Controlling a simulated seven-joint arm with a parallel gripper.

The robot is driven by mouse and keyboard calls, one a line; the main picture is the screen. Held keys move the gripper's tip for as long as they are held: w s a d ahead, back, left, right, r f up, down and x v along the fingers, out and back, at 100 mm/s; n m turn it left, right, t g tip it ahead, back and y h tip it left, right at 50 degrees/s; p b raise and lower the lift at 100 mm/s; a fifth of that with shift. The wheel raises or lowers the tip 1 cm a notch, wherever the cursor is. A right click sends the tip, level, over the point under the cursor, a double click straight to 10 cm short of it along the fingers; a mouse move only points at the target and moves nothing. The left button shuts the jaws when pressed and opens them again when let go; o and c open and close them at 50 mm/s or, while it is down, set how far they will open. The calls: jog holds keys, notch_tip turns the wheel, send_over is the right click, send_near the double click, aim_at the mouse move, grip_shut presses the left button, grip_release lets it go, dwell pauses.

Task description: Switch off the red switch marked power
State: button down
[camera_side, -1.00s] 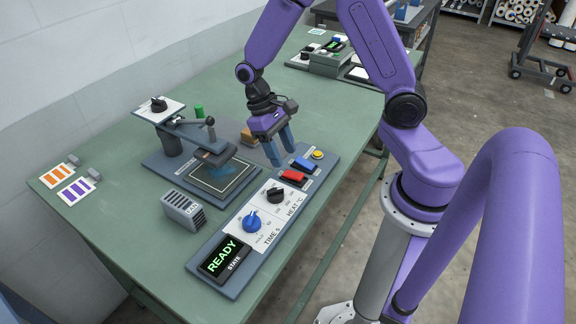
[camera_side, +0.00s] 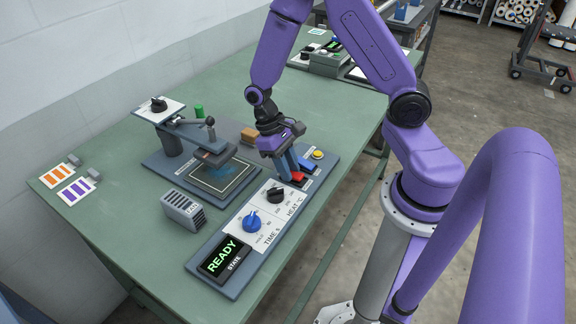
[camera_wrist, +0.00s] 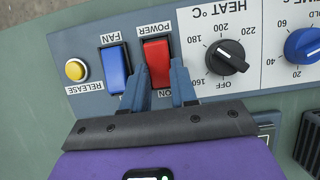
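The red rocker switch (camera_wrist: 156,50), labelled POWER at its far end and ON at its near end in the wrist view, sits on the control panel. In the side view the red switch (camera_side: 298,177) is partly hidden by my fingers. My gripper (camera_wrist: 159,70) is open; its two fingers are apart, one at each side of the switch's near part, with red visible between them. I cannot tell whether they touch it. In the side view my gripper (camera_side: 290,172) is low over the panel. I cannot tell which end of the switch is pressed in.
The blue FAN switch (camera_wrist: 115,70) is close beside the left finger, with the yellow RELEASE button (camera_wrist: 76,69) beyond. The black HEAT knob (camera_wrist: 226,57) and blue TIME knob (camera_wrist: 302,45) are right. The state display (camera_side: 222,258) reads READY. The press (camera_side: 205,152) stands left.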

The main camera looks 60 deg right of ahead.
aim_at(296, 175)
jog(key=shift+r, duration=0.1)
jog(key=shift+s+r+t, duration=0.1)
jog(key=shift+s+t, duration=0.25)
jog(key=shift+t, duration=0.85)
jog(key=shift+s+r+t, duration=0.1)
jog(key=shift+s+t, duration=0.25)
jog(key=shift+t, duration=0.85)
jog(key=c, duration=0.9)
grip_release()
jog(key=r, duration=1.7)
jog(key=shift+s+r, duration=0.15)
jog(key=shift+s, duration=0.25)
